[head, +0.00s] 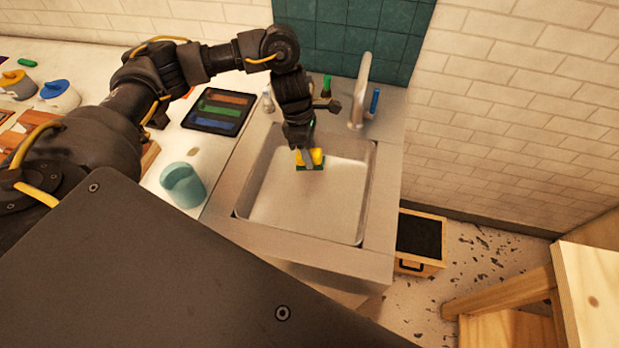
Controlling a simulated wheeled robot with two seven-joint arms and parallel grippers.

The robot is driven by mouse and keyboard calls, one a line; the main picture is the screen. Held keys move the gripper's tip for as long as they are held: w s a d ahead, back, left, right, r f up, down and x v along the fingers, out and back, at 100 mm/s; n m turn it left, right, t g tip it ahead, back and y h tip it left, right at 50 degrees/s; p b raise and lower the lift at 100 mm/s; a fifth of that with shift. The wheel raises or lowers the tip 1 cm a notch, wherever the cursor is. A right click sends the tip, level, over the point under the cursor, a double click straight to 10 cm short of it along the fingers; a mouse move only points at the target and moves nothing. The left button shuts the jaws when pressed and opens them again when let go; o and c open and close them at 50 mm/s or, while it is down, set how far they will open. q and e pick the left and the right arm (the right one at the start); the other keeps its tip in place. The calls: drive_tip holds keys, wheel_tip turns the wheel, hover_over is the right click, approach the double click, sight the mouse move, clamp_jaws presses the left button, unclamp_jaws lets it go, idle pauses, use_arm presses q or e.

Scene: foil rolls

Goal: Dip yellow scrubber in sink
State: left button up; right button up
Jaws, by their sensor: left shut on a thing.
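The yellow scrubber (317,156) has a green underside and shows in the head view over the upper middle of the sink. The sink (255,203) is a grey metal basin set in a steel counter; no water is clearly visible in it. My left gripper (307,156) reaches down from above and is shut on the scrubber. I cannot tell whether the scrubber touches the basin floor. The gripper hides part of the scrubber. My right gripper is not in view.
A tall faucet (361,90) stands behind the sink to the right, near a blue bottle (375,101). A teal cup (183,186) and a dark tray with coloured strips (219,112) are left of the sink. The front of the basin is clear.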

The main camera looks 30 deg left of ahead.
sight(312, 153)
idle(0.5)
use_arm(q)
drive_tip(key=shift+r+p, duration=1.5)
drive_tip(key=shift+r, duration=0.6)
drive_tip(key=shift+f, duration=0.1)
